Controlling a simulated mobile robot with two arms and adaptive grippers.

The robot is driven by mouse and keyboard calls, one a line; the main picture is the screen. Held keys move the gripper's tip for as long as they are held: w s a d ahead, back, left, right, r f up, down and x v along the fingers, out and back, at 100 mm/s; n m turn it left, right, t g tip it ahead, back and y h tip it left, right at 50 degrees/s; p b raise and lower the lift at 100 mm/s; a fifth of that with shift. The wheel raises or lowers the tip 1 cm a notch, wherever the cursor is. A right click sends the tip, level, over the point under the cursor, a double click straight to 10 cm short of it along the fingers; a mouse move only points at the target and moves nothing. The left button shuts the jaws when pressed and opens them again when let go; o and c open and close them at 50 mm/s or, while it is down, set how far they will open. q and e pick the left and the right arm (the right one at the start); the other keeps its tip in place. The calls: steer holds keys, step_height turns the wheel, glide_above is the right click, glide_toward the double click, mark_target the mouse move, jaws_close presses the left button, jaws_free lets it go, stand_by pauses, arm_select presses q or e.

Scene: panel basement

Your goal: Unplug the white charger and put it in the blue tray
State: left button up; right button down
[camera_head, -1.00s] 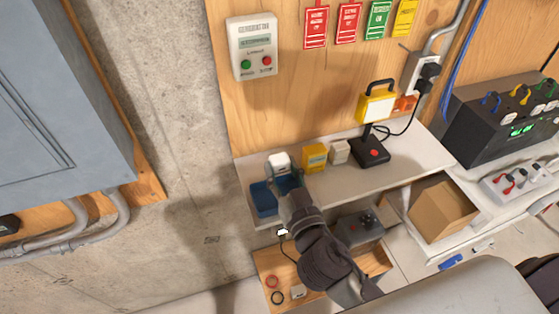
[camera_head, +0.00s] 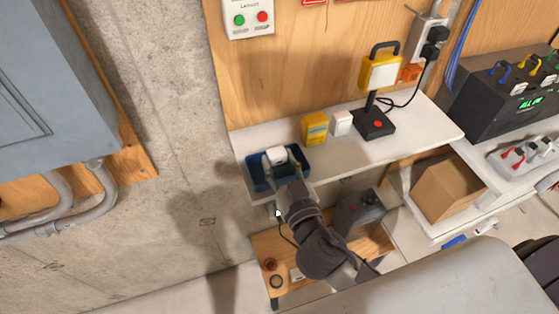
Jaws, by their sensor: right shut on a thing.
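The white charger (camera_head: 275,156) is between the fingers of my right gripper (camera_head: 277,164), which is shut on it. The gripper and charger are over or inside the blue tray (camera_head: 253,177), at the left end of the white shelf. The tray's rim shows around them. I cannot tell whether the charger touches the tray floor. My left gripper is not in view.
On the shelf (camera_head: 395,143), right of the tray, stand a yellow box (camera_head: 315,128), a white block (camera_head: 341,123) and a black-based yellow lamp (camera_head: 374,124). A wall outlet strip (camera_head: 428,38) holds black plugs. A lower wooden shelf (camera_head: 268,244) lies below.

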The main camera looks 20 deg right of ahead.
steer(key=c, duration=0.6)
jaws_free()
steer(key=shift+s, duration=0.1)
steer(key=s, duration=1.2)
steer(key=shift+d, duration=0.2)
steer(key=shift+w+f, duration=0.1)
